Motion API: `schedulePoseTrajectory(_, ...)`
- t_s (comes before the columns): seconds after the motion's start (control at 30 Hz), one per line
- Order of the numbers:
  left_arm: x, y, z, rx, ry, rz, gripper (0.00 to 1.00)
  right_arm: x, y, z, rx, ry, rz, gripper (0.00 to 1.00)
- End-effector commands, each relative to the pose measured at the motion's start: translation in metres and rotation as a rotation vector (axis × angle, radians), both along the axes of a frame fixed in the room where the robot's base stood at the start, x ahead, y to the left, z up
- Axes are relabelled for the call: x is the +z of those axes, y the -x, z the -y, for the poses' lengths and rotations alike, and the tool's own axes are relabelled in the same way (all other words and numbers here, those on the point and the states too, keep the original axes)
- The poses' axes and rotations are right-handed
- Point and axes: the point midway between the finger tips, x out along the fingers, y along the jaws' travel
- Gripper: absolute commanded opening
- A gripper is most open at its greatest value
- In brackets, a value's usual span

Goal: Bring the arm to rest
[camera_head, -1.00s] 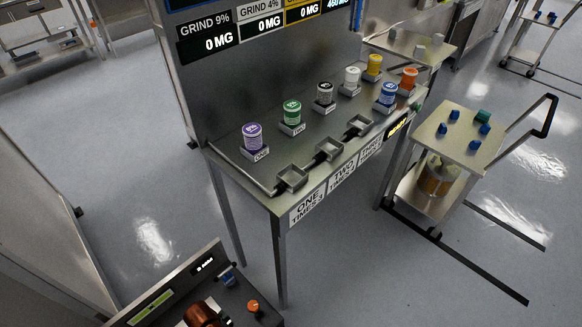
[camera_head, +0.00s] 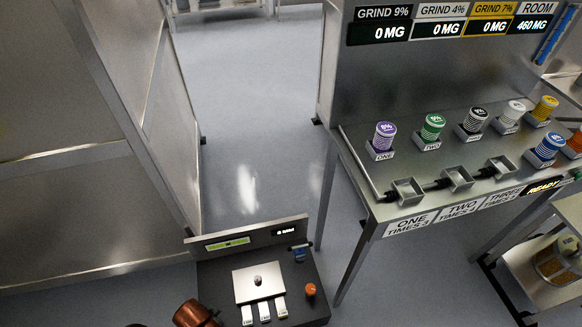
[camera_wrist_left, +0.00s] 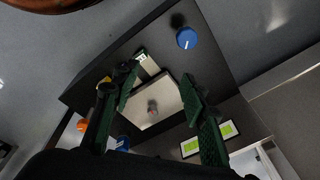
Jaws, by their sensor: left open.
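My left gripper (camera_wrist_left: 163,68) shows in the left wrist view with two green fingers spread apart and nothing between them. It is over a dark console, whose silver plate (camera_wrist_left: 152,103) with a small knob shows between the fingers. The console (camera_head: 215,277) stands at the bottom of the head view, with the same plate (camera_head: 257,283) and several white tabs at its front. The gripper's height above the console cannot be told. Neither gripper shows in the head view, and my right gripper is in no frame.
A copper cylinder (camera_head: 192,315) is at the console's left. An orange knob (camera_head: 311,290) sits on its right side. A steel bench (camera_head: 385,211) with several labelled jars stands at the right. A partition (camera_head: 95,170) borders the left. Open floor (camera_head: 240,130) lies between.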

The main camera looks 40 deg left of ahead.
Motion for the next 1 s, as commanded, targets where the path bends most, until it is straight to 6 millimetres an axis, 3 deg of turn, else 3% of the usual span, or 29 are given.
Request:
schedulePoseTrajectory(0.47,-0.124,0.016,0.013,-0.013,0.034,-0.060,0.40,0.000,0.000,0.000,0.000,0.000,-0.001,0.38)
schedulePoseTrajectory(0.8,-0.235,0.066,0.029,-0.025,0.064,-0.118,0.40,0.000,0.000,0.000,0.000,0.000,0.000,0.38)
schedulePoseTrajectory(0.93,-0.267,0.088,0.034,-0.029,0.073,-0.135,0.40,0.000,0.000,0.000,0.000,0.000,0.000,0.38)
schedulePoseTrajectory(1.0,-0.261,0.088,0.033,-0.033,0.071,-0.120,0.40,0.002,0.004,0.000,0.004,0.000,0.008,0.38)
